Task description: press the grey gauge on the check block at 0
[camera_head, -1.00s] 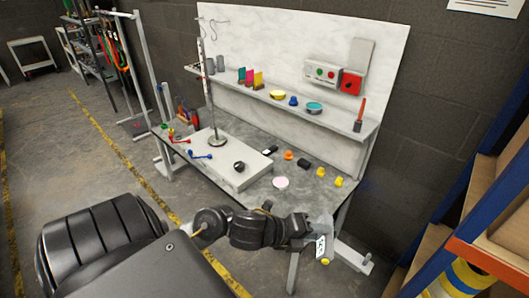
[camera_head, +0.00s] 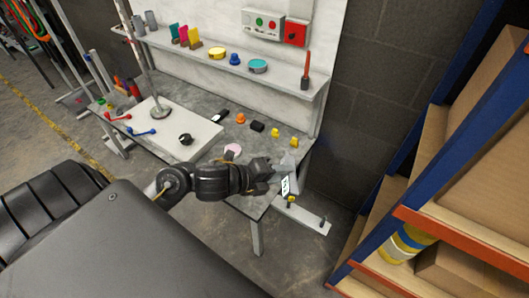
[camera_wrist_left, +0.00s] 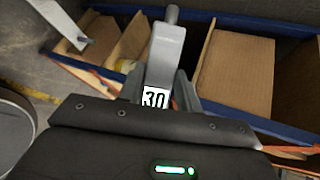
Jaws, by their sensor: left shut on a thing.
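My left gripper (camera_head: 278,174) is shut on a grey gauge (camera_wrist_left: 165,50) with a white panel that reads 30 in the left wrist view. In the head view the gauge (camera_head: 291,167) is out by the table's right front corner, its white panel facing the camera. A small black block (camera_head: 257,127) lies on the table to the rear left of the gripper; I cannot tell whether it is the check block. The gauge is clear of it. My right gripper is not in view.
The grey table (camera_head: 205,92) bears a white slab (camera_head: 170,118) with a black knob (camera_head: 185,139), a pink disc (camera_head: 232,149) and small yellow and orange pieces. A blue and orange shelf rack (camera_head: 430,115) with cardboard boxes stands at the right.

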